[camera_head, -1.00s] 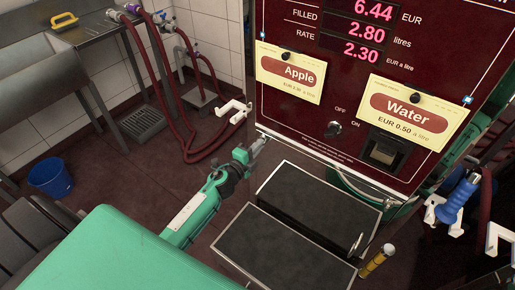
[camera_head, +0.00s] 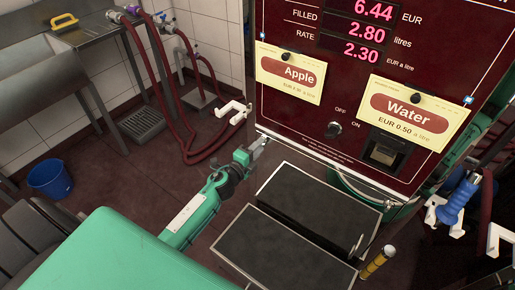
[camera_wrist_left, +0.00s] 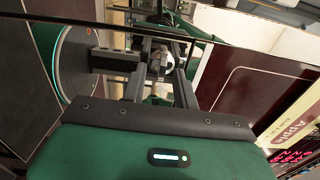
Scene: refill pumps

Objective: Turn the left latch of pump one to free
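The dark red pump (camera_head: 340,75) stands at the upper right of the head view, with a red display and Apple and Water labels. My left gripper (camera_head: 257,146) is low beside the pump's lower left corner. In the left wrist view its two dark fingers (camera_wrist_left: 160,80) stand apart, with a gap between them. A small silvery piece (camera_wrist_left: 158,62) shows in or behind that gap; I cannot tell whether it is the latch or whether the fingers touch it. The left latch cannot be made out clearly. My right gripper is not in view.
A white forked holder (camera_head: 235,108) sticks out at the pump's left edge, close above the gripper. Two black-topped steps (camera_head: 285,250) stand in front. A blue nozzle (camera_head: 455,202) hangs at the right. Red hoses (camera_head: 185,125) and a blue bucket (camera_head: 50,178) are at the left.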

